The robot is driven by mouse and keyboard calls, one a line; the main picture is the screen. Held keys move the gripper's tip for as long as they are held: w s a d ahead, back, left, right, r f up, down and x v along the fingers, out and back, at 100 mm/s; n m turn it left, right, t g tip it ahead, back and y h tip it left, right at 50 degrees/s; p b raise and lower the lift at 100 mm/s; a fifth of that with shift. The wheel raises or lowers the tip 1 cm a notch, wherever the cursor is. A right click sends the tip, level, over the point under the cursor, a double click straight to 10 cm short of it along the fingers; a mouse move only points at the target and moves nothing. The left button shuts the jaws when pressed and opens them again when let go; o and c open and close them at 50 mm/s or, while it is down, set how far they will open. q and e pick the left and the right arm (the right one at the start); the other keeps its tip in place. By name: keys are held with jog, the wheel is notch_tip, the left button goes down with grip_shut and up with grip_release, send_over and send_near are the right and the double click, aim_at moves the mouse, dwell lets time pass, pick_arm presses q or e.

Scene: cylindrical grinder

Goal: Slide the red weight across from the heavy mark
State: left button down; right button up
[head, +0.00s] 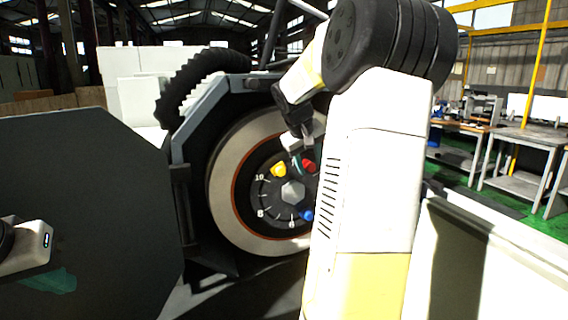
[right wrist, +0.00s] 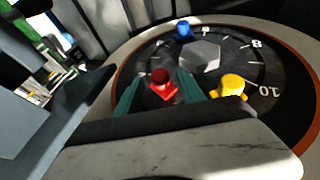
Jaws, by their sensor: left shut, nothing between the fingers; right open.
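The red weight (head: 309,165) sits on the upper right of the black numbered dial (head: 272,200) in the grinding wheel's hub. It also shows in the right wrist view (right wrist: 161,84). My right gripper (right wrist: 158,88) is open, with one green finger on each side of the red weight; contact is unclear. In the head view, my right gripper (head: 306,152) is at the dial's top, and my right arm hides the dial's right side. My left gripper (head: 50,281) is shut and empty at the far left, away from the wheel. I cannot make out a heavy mark.
A yellow weight (head: 279,170) is close left of the red one, near the 10. A blue weight (head: 307,215) is low on the dial, near the 6. A hex nut (head: 292,193) stands at the centre. A dark guard (head: 190,140) frames the wheel. Workbenches (head: 525,140) stand far right.

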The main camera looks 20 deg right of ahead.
jog(key=shift+f, duration=0.1)
grip_shut()
dwell(1.4)
